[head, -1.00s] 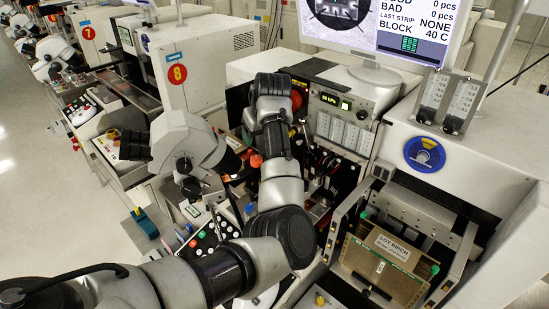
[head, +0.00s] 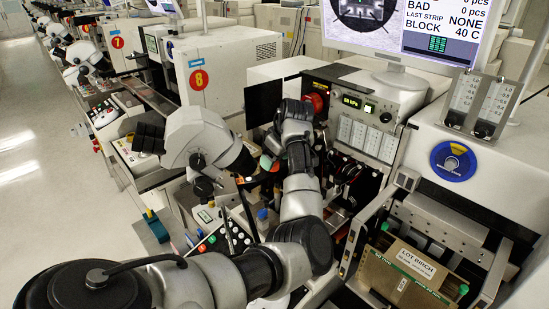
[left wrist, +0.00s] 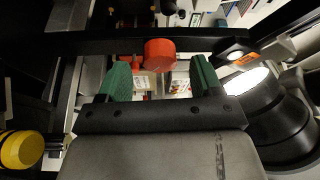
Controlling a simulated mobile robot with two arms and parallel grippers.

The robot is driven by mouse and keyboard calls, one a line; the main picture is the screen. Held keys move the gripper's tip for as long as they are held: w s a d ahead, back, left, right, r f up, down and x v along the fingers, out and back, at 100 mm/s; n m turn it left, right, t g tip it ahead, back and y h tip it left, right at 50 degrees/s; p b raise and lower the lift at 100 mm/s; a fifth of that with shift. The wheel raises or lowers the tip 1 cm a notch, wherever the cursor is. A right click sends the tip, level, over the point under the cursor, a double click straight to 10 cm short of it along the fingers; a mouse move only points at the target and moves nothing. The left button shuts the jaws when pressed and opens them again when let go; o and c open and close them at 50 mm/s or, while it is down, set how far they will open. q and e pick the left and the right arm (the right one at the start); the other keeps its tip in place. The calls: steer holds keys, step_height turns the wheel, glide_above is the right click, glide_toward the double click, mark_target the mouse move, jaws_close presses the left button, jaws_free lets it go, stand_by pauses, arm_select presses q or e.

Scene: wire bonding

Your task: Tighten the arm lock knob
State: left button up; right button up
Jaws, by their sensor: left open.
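A red-orange round knob (left wrist: 160,52) lies just beyond and between the two green fingers of my left gripper (left wrist: 161,72) in the left wrist view. The fingers are apart, with a gap on each side of the knob, and nothing is gripped. In the head view, my left arm reaches over the machine's bonding area. A small green fingertip (head: 265,161) shows beside an orange-red spot (head: 276,167), probably the same knob; the arm hides most of the gripper. No label shows which knob is the arm lock. My right gripper is not in view.
The white microscope (head: 198,138) stands close left of my arm. A larger red knob (head: 317,103) and a gauge panel (head: 365,110) are behind it. A lot tray (head: 385,278) sits right. A yellow knob (left wrist: 20,150) is at the wrist view's left edge.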

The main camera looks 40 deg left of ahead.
arm_select(q)
steer(key=shift+x, duration=0.85)
steer(key=shift+c, duration=0.5)
steer(key=c, duration=0.8)
steer(key=shift+r+m+p, duration=0.2)
steer(key=shift+m+p, duration=0.2)
steer(key=shift+p, duration=0.35)
steer(key=shift+c, duration=0.3)
steer(key=m+t+p, duration=0.1)
steer(key=m+p, duration=0.1)
steer(key=p, duration=0.1)
steer(key=shift+s+r+m, duration=0.1)
steer(key=shift+m, duration=0.2)
steer(key=shift+f+m+t+p, duration=0.2)
steer(key=shift+m+t+p, duration=0.6)
steer(key=shift+m+p, duration=0.65)
steer(key=shift+a, duration=0.1)
